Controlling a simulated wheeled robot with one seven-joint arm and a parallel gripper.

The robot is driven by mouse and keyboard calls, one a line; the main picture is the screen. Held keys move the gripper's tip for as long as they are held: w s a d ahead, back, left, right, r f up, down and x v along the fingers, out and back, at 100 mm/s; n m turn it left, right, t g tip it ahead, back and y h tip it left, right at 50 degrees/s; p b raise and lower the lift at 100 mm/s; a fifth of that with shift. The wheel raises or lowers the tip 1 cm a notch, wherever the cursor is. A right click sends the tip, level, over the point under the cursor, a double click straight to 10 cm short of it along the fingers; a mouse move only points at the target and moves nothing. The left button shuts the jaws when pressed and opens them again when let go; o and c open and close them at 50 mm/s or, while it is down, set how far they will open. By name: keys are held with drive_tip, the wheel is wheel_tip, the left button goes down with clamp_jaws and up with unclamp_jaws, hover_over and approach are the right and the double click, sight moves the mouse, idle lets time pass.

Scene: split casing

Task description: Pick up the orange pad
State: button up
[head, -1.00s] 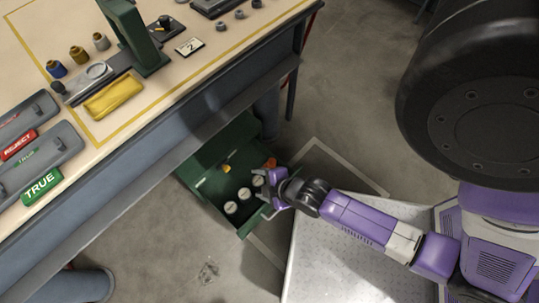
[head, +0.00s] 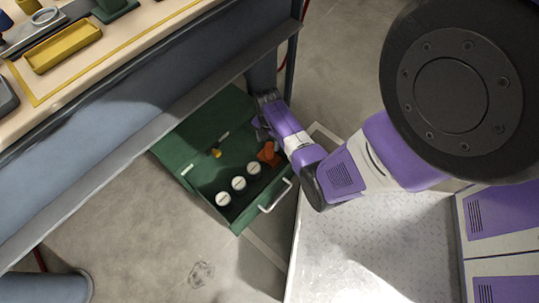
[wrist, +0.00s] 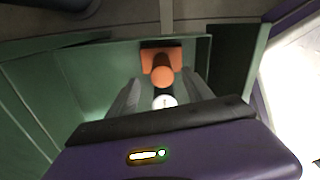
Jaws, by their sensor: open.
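The orange pad (head: 268,154) lies in the open green drawer (head: 185,150), near its right side. It has a round orange knob on top. In the wrist view the orange pad (wrist: 150,56) shows ahead, just beyond and between the fingertips. My gripper (head: 258,128) is open at the right end of the drawer, close to the pad and apart from it. In the wrist view my gripper (wrist: 165,92) has its two grey fingers spread with nothing held between them. The arm hides part of the drawer's right side in the head view.
Three white round pieces (head: 238,183) stand in a row beside the pad. A small yellow piece (head: 216,153) lies further back in the drawer. The drawer's handle (head: 275,196) sticks out in front. The workbench (head: 130,110) overhangs behind, holding a yellow tray (head: 63,47).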

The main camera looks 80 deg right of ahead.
sight(270, 150)
drive_tip(key=f+b, duration=0.2)
drive_tip(key=f, duration=0.1)
drive_tip(key=f+b, duration=0.2)
drive_tip(key=f, duration=0.1)
drive_tip(key=shift+s+f, duration=0.2)
drive_tip(key=shift+f, duration=0.1)
drive_tip(key=shift+a, duration=0.1)
clamp_jaws()
idle(1.1)
